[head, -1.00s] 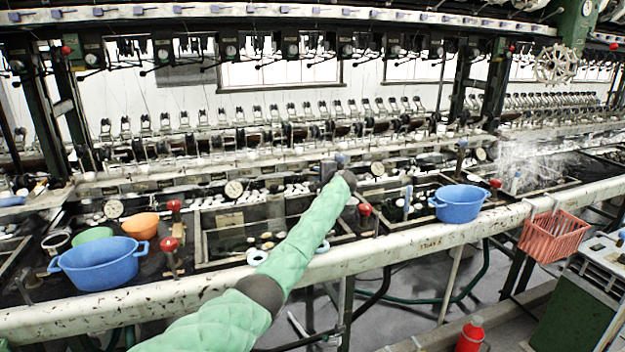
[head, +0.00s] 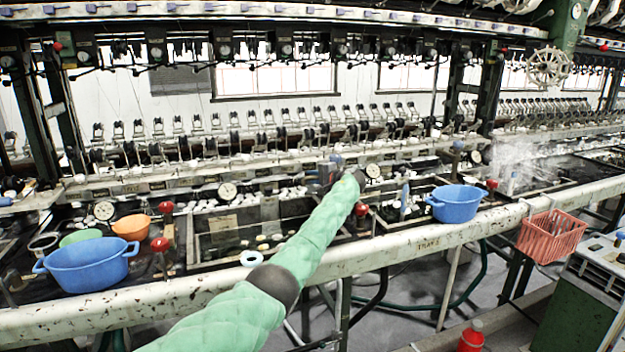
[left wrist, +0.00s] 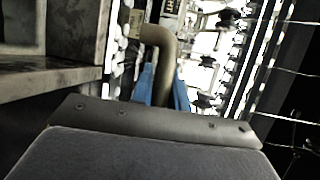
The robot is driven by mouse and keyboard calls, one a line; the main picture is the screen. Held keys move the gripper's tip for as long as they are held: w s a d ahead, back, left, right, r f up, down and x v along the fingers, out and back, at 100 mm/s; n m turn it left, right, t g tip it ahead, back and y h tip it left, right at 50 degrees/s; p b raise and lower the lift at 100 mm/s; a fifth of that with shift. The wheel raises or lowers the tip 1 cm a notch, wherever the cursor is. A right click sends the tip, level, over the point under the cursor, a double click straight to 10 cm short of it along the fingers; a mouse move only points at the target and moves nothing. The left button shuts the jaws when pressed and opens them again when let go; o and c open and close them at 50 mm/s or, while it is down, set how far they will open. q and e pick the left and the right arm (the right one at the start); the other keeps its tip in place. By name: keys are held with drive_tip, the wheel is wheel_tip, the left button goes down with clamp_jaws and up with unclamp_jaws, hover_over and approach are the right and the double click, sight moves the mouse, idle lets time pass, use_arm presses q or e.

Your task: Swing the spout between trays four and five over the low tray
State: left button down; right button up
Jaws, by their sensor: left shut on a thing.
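My left arm reaches from the bottom of the head view to the back of the bench; its wrist hides most of the gripper there. In the left wrist view my left gripper (left wrist: 162,88) has its blue fingers on either side of a bent, dull brass-coloured pipe, the spout (left wrist: 158,42), and is shut on it. The spout's outlet is not clear in the head view. A dark, framed water tray (head: 225,236) lies left of my forearm and another tray (head: 395,214) lies right of it. I cannot tell which is the low one. My right gripper is out of view.
Blue basins stand at left (head: 88,267) and right (head: 456,206), with an orange bowl (head: 131,227) and a green bowl (head: 80,237) near the left one. Red-knobbed valves (head: 160,245) rise between trays. A red basket (head: 552,236) hangs at the front edge.

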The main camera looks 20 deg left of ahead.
use_arm(q)
drive_tip(key=shift+f, duration=0.2)
drive_tip(key=c, duration=1.4)
unclamp_jaws()
drive_tip(key=shift+r, duration=0.1)
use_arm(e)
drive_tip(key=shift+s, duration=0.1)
use_arm(q)
drive_tip(key=shift+o, duration=0.2)
